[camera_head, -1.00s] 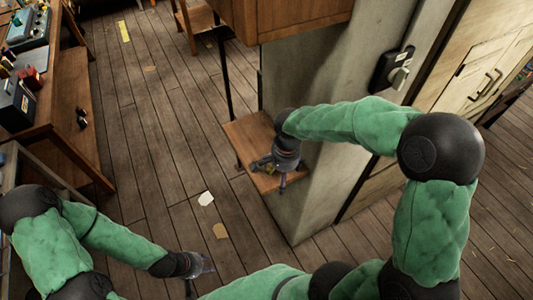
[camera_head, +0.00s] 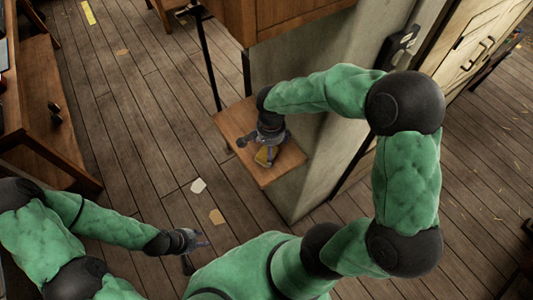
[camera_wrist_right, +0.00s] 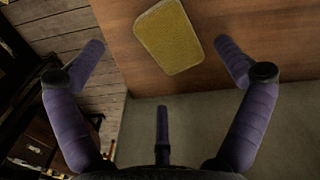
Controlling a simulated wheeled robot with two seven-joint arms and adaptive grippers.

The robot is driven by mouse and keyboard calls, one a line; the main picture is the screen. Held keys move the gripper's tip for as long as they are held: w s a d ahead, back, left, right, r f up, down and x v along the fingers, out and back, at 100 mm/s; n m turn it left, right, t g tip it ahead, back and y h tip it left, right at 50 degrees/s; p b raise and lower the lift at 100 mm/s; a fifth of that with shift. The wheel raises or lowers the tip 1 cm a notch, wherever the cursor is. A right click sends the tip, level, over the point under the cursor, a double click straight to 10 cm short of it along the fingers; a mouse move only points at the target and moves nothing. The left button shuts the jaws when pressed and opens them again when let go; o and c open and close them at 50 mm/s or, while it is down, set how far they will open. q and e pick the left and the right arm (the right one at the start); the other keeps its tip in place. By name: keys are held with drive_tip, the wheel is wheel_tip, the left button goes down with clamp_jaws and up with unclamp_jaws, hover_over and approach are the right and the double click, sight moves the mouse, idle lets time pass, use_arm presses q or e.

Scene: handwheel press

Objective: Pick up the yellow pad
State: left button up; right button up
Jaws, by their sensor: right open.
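The yellow pad (camera_head: 264,157) lies on a small wooden shelf (camera_head: 232,122) beside the grey wall, partly hidden by my right gripper in the head view. In the right wrist view the yellow pad (camera_wrist_right: 170,36) is flat, textured and fully clear of the fingers. My right gripper (camera_head: 268,142) is over the shelf; in the wrist view its fingers (camera_wrist_right: 160,48) are spread wide and empty, with the pad beyond and between the fingertips. My left gripper (camera_head: 196,241) hangs over the floor at lower left, its fingers apart and empty.
A wooden cabinet (camera_head: 275,20) overhangs behind the shelf, and the grey wall (camera_head: 308,180) stands close to its right. A wooden desk (camera_head: 50,130) is at the left. Flat scraps (camera_head: 198,185) lie on the plank floor, which is otherwise mostly open.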

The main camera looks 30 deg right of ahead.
wheel_tip(320, 180, down, 5)
drive_tip(key=shift+w+r, duration=0.1)
drive_tip(key=shift+w, duration=0.05)
drive_tip(key=shift+c, duration=0.3)
drive_tip(key=c, duration=1.2)
drive_tip(key=shift+r, duration=0.45)
wheel_tip(320, 180, up, 2)
drive_tip(key=shift+r, duration=0.15)
drive_tip(key=s+a+r, duration=0.1)
drive_tip(key=s+r, duration=0.2)
drive_tip(key=s, duration=0.1)
drive_tip(key=s+a+r, duration=0.1)
drive_tip(key=s+r, duration=0.2)
drive_tip(key=s, duration=0.2)
drive_tip(key=s+a+r, duration=0.1)
drive_tip(key=s+r, duration=0.2)
drive_tip(key=s, duration=0.1)
drive_tip(key=shift+s+a+r, duration=0.1)
drive_tip(key=shift+s+r, duration=0.25)
drive_tip(key=shift+r, duration=0.05)
